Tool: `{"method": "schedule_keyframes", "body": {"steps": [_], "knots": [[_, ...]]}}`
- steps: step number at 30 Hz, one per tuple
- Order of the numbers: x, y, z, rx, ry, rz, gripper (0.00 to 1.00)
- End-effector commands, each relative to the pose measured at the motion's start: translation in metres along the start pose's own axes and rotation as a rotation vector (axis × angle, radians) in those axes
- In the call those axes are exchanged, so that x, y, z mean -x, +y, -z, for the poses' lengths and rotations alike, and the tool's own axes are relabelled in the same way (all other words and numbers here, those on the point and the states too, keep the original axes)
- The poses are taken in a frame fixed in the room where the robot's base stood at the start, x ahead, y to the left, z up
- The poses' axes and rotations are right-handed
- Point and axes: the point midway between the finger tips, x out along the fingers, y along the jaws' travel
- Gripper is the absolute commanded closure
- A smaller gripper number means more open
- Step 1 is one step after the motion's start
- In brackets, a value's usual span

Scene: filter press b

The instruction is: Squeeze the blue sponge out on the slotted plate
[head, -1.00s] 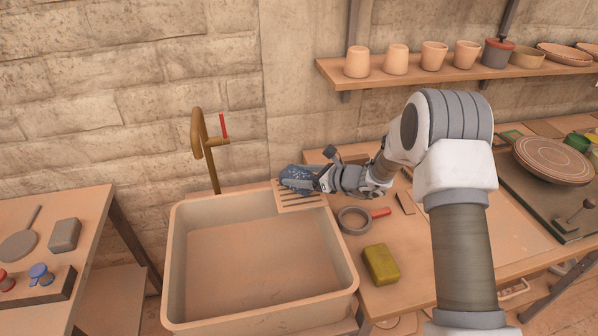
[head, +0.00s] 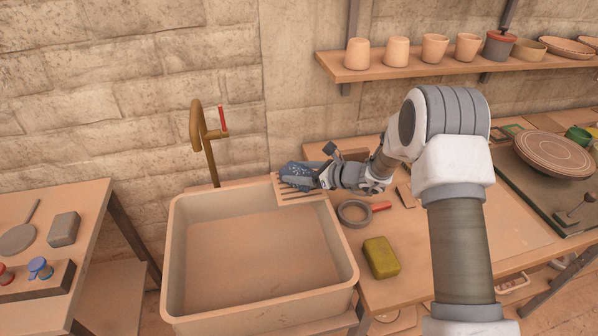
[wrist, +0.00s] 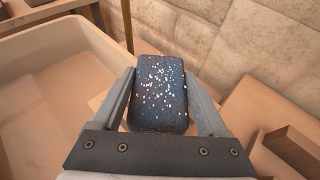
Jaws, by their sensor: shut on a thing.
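The blue sponge (wrist: 160,92) with white specks is held between the two fingers of my gripper (wrist: 160,108) in the wrist view. In the head view the sponge (head: 292,174) is at the slotted plate (head: 310,195), by the back right corner of the sink, with my gripper (head: 306,177) reaching it from the right. The plate's slots show in front of the sponge. The gripper hides part of the plate, and I cannot tell whether the sponge touches it.
The sink basin (head: 350,268) stands left of the worktable. A grey ring with a red handle (head: 354,213) and a yellow-green sponge (head: 381,257) lie on the worktable. The brass tap (head: 197,128) rises behind the sink. A shelf of pots (head: 440,66) hangs above.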

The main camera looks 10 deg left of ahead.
Motion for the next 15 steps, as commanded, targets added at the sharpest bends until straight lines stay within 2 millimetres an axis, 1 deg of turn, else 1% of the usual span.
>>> {"method": "schedule_keyframes", "body": {"steps": [15], "knots": [[-0.0027, 0.0001, 0.0064, 0.000, 0.000, 0.000, 0.77]]}}
